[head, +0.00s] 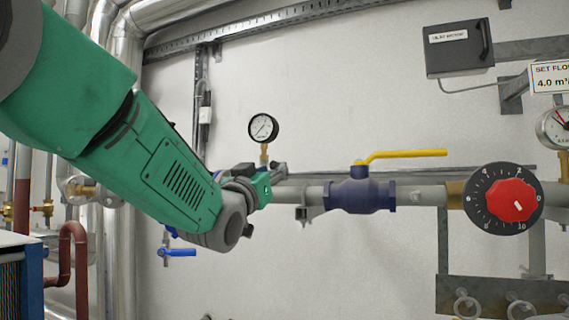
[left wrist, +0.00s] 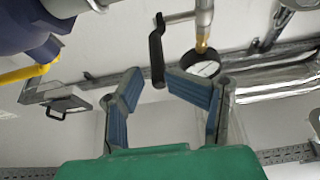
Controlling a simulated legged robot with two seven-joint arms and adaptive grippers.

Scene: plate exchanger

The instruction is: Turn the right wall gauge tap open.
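In the left wrist view a black lever handle (left wrist: 156,55) sits on a grey spindle beside a pipe with a brass fitting (left wrist: 202,38). I take it for the gauge tap; whether it is the right one I cannot tell. A round gauge (left wrist: 201,66) is at the fitting's end, partly behind a finger. The gauge also shows in the head view (head: 263,128), above my left gripper (head: 266,184). In the left wrist view my left gripper (left wrist: 151,77) is open, its blue-padded fingertips on either side of the lever's end. Contact is unclear. My right gripper is out of view.
A blue ball valve (head: 360,196) with a yellow lever (head: 402,155) is on the pipe to the right. Beyond are a red dial (head: 511,200) and another gauge (head: 554,128). A blue-handled tap (head: 178,252) is below my arm.

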